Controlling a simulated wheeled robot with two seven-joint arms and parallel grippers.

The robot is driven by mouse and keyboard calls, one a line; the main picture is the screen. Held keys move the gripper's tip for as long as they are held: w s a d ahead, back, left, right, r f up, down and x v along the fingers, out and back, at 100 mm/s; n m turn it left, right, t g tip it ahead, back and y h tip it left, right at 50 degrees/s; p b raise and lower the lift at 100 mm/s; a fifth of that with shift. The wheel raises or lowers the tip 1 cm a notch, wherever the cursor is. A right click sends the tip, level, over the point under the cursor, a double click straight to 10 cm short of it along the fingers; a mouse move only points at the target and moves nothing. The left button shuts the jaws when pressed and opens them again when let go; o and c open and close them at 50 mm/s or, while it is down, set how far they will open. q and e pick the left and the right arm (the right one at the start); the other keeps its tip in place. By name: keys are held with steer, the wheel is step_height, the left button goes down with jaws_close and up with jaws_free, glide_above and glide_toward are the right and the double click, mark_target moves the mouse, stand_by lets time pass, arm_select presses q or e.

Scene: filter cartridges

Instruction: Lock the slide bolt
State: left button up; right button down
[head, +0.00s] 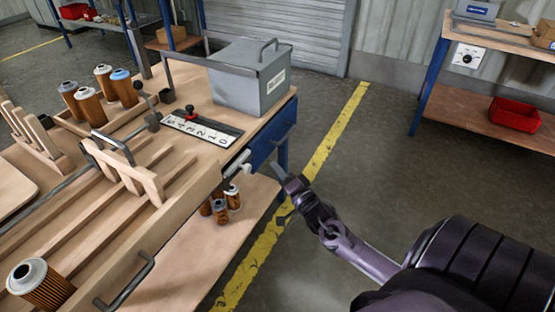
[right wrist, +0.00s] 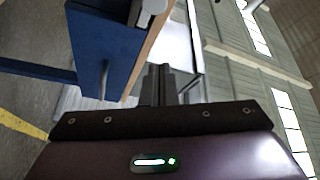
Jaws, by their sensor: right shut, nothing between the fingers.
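The slide bolt (head: 237,165) is a small light-grey fitting at the front edge of the workbench, beside the blue drawer front (head: 262,150). Its bar and knob are too small to tell how far it is slid. A pale grey fitting on the blue panel's edge, which looks like the bolt (right wrist: 150,8), shows at the top of the right wrist view. My right gripper (head: 280,174) is shut and empty, in the air in front of the bench, to the right of the bolt and apart from it. My left gripper is not in view.
The wooden bench holds a grey box (head: 243,88), a number strip (head: 203,128), a wooden rack (head: 125,170) and several filter cartridges (head: 88,104). More cartridges (head: 232,196) stand on the lower shelf. The floor right of the bench is clear, with a yellow line (head: 330,140).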

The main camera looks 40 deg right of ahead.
mark_target(242, 167)
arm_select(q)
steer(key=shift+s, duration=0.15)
arm_select(e)
steer(key=w+a, duration=0.3)
steer(key=w, duration=0.2)
steer(key=shift+w+f, duration=0.35)
steer(key=shift+f, duration=0.1)
steer(key=shift+a, duration=0.1)
